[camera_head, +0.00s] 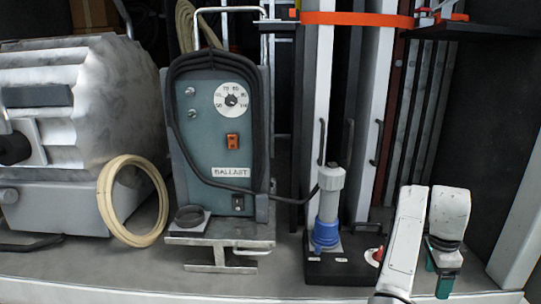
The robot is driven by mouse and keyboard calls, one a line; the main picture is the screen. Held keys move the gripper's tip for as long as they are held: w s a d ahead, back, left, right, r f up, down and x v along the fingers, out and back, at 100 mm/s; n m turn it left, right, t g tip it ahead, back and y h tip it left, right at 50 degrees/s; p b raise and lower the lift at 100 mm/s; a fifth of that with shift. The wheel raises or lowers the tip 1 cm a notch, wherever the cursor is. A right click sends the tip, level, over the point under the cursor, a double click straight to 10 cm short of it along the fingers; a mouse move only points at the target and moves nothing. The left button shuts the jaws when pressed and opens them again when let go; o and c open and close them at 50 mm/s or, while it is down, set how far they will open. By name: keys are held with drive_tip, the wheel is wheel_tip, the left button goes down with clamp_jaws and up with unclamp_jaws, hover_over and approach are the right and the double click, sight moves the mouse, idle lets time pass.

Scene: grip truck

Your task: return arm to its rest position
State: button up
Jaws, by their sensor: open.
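My white arm (404,242) rises at the lower right of the head view. Beside it, at its right, is my gripper (440,273), with a white body, a dark ring and teal fingers pointing down. The gripper is open and I see nothing held in it. It is in front of the grey shelf floor, to the right of a black base. The arm's lower part is cut off by the bottom edge of the view.
A grey-and-blue lamp (328,215) stands on a black base (325,268) just left of my arm. A teal ballast box (212,130) stands on a metal frame. A cream hose ring (133,201) leans by a large grey machine (85,105). An orange strap (355,19) crosses above.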

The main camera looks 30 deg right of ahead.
drive_tip(key=s+a+f+n+t+h, duration=0.1)
drive_tip(key=s+a+f+n, duration=0.1)
drive_tip(key=a+f+n, duration=0.45)
drive_tip(key=s+a+f+n+h, duration=0.1)
drive_tip(key=s+a+f+n, duration=0.2)
drive_tip(key=a+f+n, duration=0.4)
drive_tip(key=s+a+f+n+y, duration=0.1)
drive_tip(key=s+a+n, duration=0.4)
drive_tip(key=a, duration=0.5)
drive_tip(key=s+a+f+n+y, duration=0.2)
drive_tip(key=s+a+n, duration=0.3)
drive_tip(key=a, duration=0.5)
drive_tip(key=f+n, duration=0.1)
drive_tip(key=n, duration=0.1)
drive_tip(key=shift+s+f+n+t, duration=0.25)
drive_tip(key=shift+n+t, duration=0.05)
drive_tip(key=shift+n, duration=0.05)
